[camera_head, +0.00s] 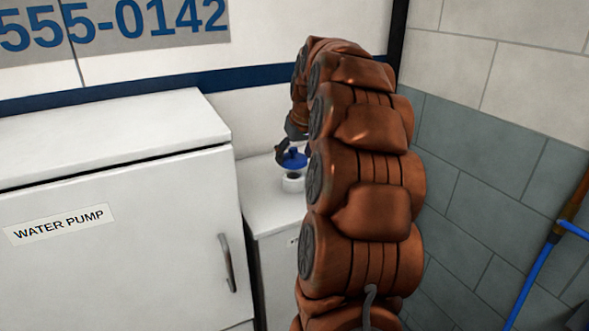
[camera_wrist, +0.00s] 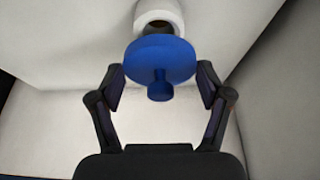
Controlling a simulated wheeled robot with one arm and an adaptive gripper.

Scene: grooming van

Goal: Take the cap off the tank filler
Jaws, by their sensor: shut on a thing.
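The tank filler (camera_head: 293,183) is a short white neck on top of a low white cabinet. A dark opening shows in its top in the head view. The blue cap (camera_head: 293,159), a disc with a knob, appears to be a little above the neck and apart from it. In the wrist view the cap (camera_wrist: 160,60) hides part of the white neck (camera_wrist: 160,14) behind it. My gripper (camera_wrist: 160,74) is shut on the cap, with one finger at each side of the disc. In the head view my arm hides part of the gripper.
A larger white cabinet labelled WATER PUMP (camera_head: 120,200) stands to the left, with a handle (camera_head: 227,262). The white cabinet top (camera_head: 262,200) around the filler is clear.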

